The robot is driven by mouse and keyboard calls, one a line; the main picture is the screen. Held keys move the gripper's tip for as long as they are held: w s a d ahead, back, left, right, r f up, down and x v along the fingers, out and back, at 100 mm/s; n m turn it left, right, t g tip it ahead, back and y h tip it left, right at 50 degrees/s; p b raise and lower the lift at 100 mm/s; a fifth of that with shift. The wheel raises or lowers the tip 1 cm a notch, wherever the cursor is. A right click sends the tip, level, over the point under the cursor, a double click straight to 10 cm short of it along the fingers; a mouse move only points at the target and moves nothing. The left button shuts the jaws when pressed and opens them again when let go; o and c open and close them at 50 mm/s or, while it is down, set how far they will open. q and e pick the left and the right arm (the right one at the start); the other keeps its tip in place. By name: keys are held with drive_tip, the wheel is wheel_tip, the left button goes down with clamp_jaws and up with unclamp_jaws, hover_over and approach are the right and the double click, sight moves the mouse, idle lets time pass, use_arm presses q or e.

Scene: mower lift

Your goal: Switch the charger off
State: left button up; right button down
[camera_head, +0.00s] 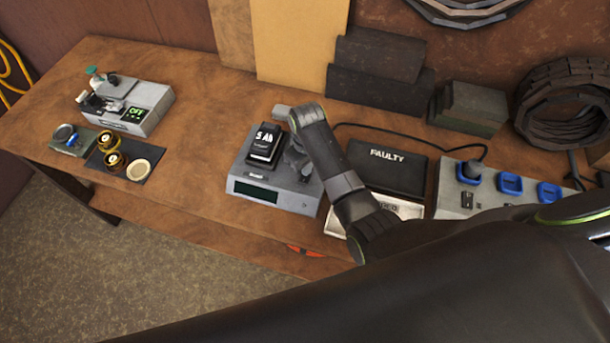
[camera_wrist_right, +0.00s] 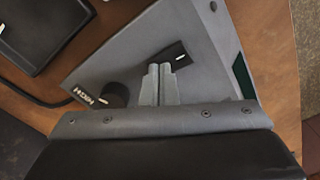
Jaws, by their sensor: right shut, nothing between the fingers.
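The charger (camera_head: 277,197) is a grey box near the middle of the bench, with a dark front display (camera_head: 256,191) and a black battery (camera_head: 265,144) marked 5 Ah on top. In the right wrist view its grey top (camera_wrist_right: 120,60) bears a black knob (camera_wrist_right: 113,95) beside the label HIGH and a small black switch (camera_wrist_right: 175,55) with a white mark. My right gripper (camera_wrist_right: 158,68) is shut and empty over this top, its fingertips close beside the switch; I cannot tell whether they touch. I cannot tell the switch's position. My left gripper is out of view.
A black box marked FAULTY (camera_head: 388,169) lies right of the charger, before a power strip (camera_head: 452,190) with a plugged-in cable. A grey device showing OFF (camera_head: 145,113) stands at the left. Bench space (camera_head: 205,125) between it and the charger is clear.

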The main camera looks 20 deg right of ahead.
wheel_tip(320, 180, up, 2)
drive_tip(key=shift+r+p, duration=0.2)
drive_tip(key=shift+p, duration=0.7)
wheel_tip(320, 180, up, 5)
drive_tip(key=shift+f, duration=0.2)
drive_tip(key=shift+f, duration=0.1)
